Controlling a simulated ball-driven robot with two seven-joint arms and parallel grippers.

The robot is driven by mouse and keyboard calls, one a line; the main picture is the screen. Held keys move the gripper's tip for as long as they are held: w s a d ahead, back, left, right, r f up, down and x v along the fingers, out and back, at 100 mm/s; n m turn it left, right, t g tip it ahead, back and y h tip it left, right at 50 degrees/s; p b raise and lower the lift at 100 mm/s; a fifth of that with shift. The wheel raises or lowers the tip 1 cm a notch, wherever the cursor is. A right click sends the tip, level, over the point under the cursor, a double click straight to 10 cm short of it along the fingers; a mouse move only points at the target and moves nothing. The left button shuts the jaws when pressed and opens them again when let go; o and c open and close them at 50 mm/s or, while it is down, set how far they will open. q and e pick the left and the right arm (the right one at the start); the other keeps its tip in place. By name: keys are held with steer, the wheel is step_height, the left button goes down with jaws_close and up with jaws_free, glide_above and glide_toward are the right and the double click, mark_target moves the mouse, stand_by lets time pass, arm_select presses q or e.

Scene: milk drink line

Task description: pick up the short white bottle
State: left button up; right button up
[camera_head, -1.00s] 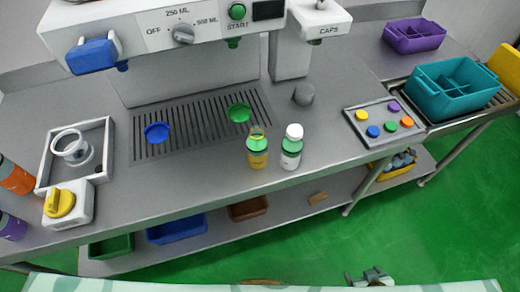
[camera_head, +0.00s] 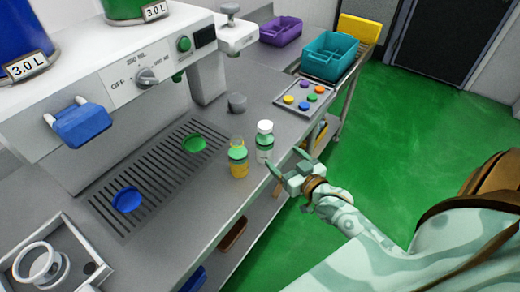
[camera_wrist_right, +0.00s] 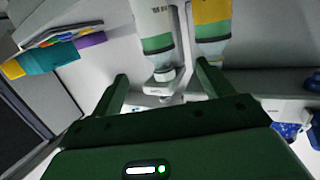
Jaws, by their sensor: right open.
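The white bottle (camera_head: 264,150), with a white cap and a green band, stands upright near the front edge of the counter (camera_head: 215,215). A similar bottle with a yellow body (camera_head: 238,165) stands close to its left. My right gripper (camera_head: 286,165) is open and empty, just right of the white bottle at the counter edge. In the right wrist view the picture is inverted: the white bottle (camera_wrist_right: 154,25) shows beyond and between the open fingers (camera_wrist_right: 162,82), and the yellow bottle (camera_wrist_right: 212,22) is beside it, near the other finger's line. My left gripper is out of view.
A grey tray with coloured caps (camera_head: 305,97) lies behind the white bottle. The dispenser (camera_head: 140,75) stands at the left, above a drip grate (camera_head: 150,185). Teal (camera_head: 332,55) and purple (camera_head: 281,31) crates are further back. Open green floor (camera_head: 415,110) lies to the right.

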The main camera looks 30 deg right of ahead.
mark_target(269, 145)
steer(key=w, duration=0.2)
steer(key=w+f+b, duration=0.1)
steer(key=w, duration=0.4)
steer(key=shift+w+a+f, duration=0.1)
steer(key=shift+w+f, duration=0.1)
steer(key=shift+w, duration=0.4)
steer(key=w+b, duration=0.1)
steer(key=w, duration=0.1)
steer(key=w+f+b, duration=0.1)
steer(key=w, duration=0.1)
steer(key=shift+w+d, duration=0.2)
steer(key=shift+w, duration=0.5)
steer(key=shift+s, duration=0.1)
steer(key=shift+c, duration=0.3)
steer(key=c, duration=1.2)
